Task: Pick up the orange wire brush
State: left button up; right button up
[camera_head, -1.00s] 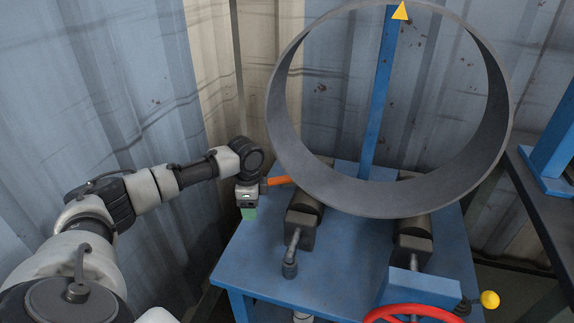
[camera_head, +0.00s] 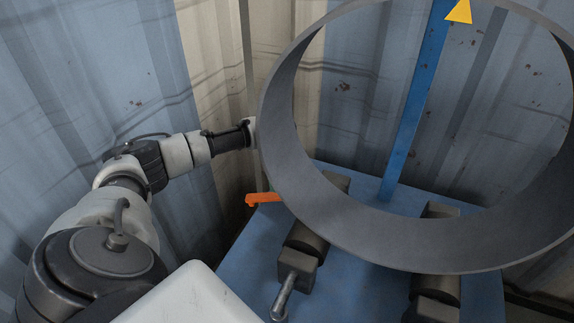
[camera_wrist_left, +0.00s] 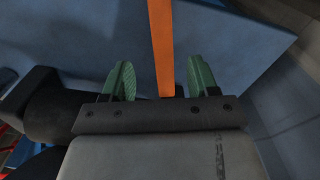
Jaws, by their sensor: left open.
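The orange wire brush (camera_head: 263,199) shows as an orange handle at the blue table's left back edge, with its right end hidden by the pipe ring. My left arm reaches behind the ring's left rim, so its gripper is hidden in the head view. In the left wrist view, my left gripper (camera_wrist_left: 160,80) is open, with two green fingers apart. My right gripper is not in view.
A large grey pipe ring (camera_head: 290,165) stands over dark rollers (camera_head: 305,248) on the blue table (camera_head: 235,285), close to my left arm. A blue post (camera_head: 412,110) rises behind it. Corrugated walls (camera_head: 75,80) close in the left and back.

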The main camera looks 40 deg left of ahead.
aim_at(279, 198)
pick_arm(q)
jog(key=shift+f, duration=0.6)
notch_tip(279, 198, down, 6)
jog(key=shift+w+a+r+b, duration=0.15)
jog(key=shift+r+b, duration=0.1)
jog(key=shift+b, duration=0.65)
jog(key=shift+f, duration=0.35)
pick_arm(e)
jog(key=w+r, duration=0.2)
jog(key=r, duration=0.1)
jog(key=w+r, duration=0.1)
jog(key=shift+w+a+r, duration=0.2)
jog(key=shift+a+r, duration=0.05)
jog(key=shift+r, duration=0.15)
pick_arm(q)
grip_shut()
jog(key=shift+r, duration=0.1)
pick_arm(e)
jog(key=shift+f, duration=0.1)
